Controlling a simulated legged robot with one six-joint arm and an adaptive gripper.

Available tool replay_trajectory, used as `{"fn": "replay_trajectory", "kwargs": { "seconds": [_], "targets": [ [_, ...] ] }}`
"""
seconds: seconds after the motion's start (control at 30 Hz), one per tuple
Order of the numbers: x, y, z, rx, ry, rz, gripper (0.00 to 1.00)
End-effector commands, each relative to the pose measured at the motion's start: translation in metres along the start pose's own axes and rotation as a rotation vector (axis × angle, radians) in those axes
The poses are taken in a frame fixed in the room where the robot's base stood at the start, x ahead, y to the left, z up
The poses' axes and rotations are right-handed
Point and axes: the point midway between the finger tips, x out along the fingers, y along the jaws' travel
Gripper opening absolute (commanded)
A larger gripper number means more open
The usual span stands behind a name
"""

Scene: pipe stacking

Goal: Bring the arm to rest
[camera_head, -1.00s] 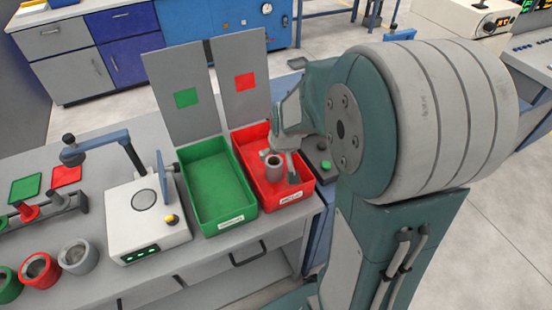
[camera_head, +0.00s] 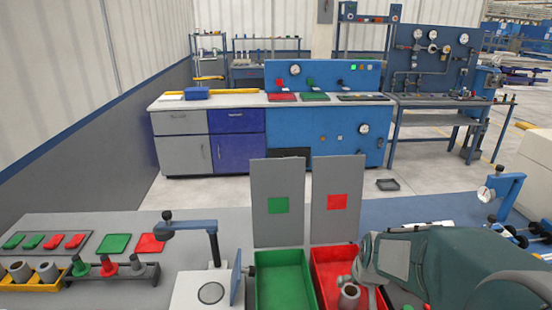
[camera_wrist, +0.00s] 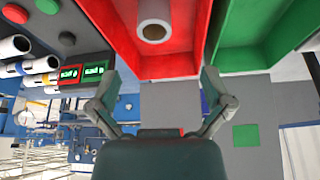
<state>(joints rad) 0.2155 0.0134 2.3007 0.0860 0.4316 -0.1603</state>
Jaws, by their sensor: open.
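A grey pipe piece (camera_head: 349,295) stands in the red bin (camera_head: 328,262) in the head view. The wrist view also shows the pipe (camera_wrist: 153,22), end-on, inside the red bin (camera_wrist: 185,66). My gripper (camera_wrist: 158,82) is open and empty in the wrist view, its two fingers spread wide and the pipe beyond them, apart from them. In the head view my arm comes in from the lower right over the red bin; the fingertips are not clear there.
The green bin (camera_head: 284,282) is left of the red one. Upright grey panels with a green and a red square stand behind them. A white device (camera_head: 205,292) with a blue arm is further left, then a rack of pipe parts (camera_head: 112,272). Blue cabinets stand across open floor.

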Motion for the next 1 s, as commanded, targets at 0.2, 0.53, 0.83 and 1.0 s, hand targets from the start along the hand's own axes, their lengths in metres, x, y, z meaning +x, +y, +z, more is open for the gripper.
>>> {"fn": "replay_trajectory", "kwargs": {
  "seconds": [0.2,0.53,0.83,1.0],
  "targets": [
    [-0.068,-0.027,0.019,-0.041,0.037,-0.020,1.00],
    [-0.150,-0.053,0.074,-0.093,0.076,-0.044,1.00],
    [-0.183,-0.058,0.113,-0.114,0.093,-0.053,1.00],
    [-0.184,-0.059,0.115,-0.114,0.092,-0.053,1.00]
  ]
}}
